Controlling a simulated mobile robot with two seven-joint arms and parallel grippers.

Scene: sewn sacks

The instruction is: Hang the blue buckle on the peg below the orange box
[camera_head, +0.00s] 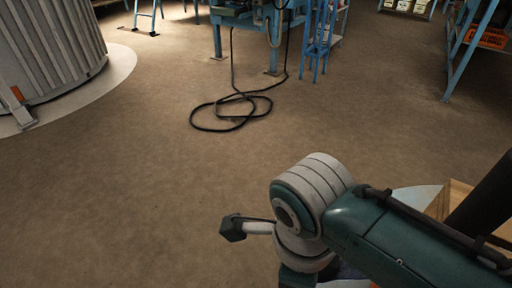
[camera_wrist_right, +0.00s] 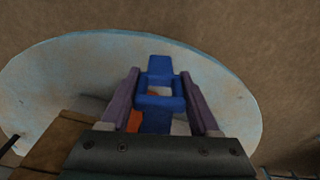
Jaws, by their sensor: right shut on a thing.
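In the right wrist view, the blue buckle (camera_wrist_right: 160,66), with a rectangular opening, sits between the purple-grey fingers of my right gripper (camera_wrist_right: 160,78). The gripper is shut on it. The buckle is held above a pale blue round surface. A small orange patch (camera_wrist_right: 134,121) shows beside the left finger; I cannot tell what it belongs to. In the head view, an orange box (camera_head: 488,38) sits on a blue rack at the far upper right; I cannot tell whether it is the task's box. No peg can be made out. My left gripper is not in view.
A pale round top (camera_wrist_right: 60,75) lies beneath the right gripper, with a wooden box edge (camera_wrist_right: 55,145) at lower left. In the head view, a wooden box (camera_head: 452,197) stands at right. A black cable (camera_head: 235,110) lies on open brown floor near a blue workbench (camera_head: 250,20).

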